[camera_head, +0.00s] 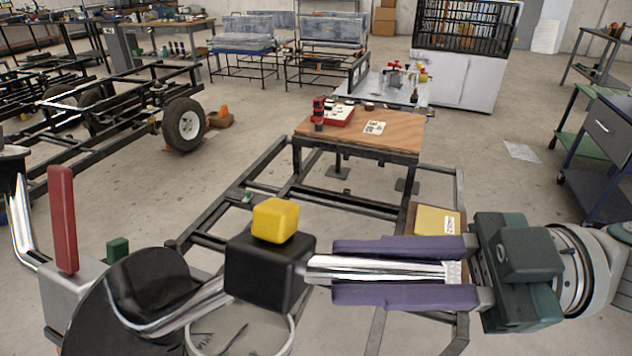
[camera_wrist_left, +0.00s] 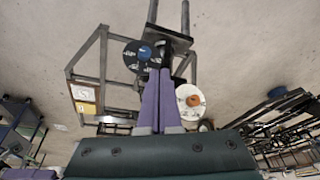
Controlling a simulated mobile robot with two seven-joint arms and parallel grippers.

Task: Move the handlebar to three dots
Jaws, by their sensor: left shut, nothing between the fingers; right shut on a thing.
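A chrome handlebar (camera_head: 375,269) runs from a black block (camera_head: 265,268) with a yellow button (camera_head: 275,220) on top. My right gripper (camera_head: 335,270) comes in from the right, its purple fingers shut along both sides of the bar. A bent chrome rod (camera_head: 180,315) continues left of the block, over a dark disc (camera_head: 135,300). A pale round dial (camera_head: 240,335) with dark marks sits below the block, partly hidden. I cannot make out three dots. My left gripper (camera_wrist_left: 158,72) is shut and empty in the left wrist view, near a black disc (camera_wrist_left: 140,57) with white marks and a blue centre.
A red lever (camera_head: 63,218) stands on a grey box (camera_head: 75,290) at the left. A wooden-topped table (camera_head: 350,130) on a metal frame is behind. A yellow panel (camera_head: 437,221) lies near my right gripper. A white disc (camera_wrist_left: 190,112) shows beside my left fingers.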

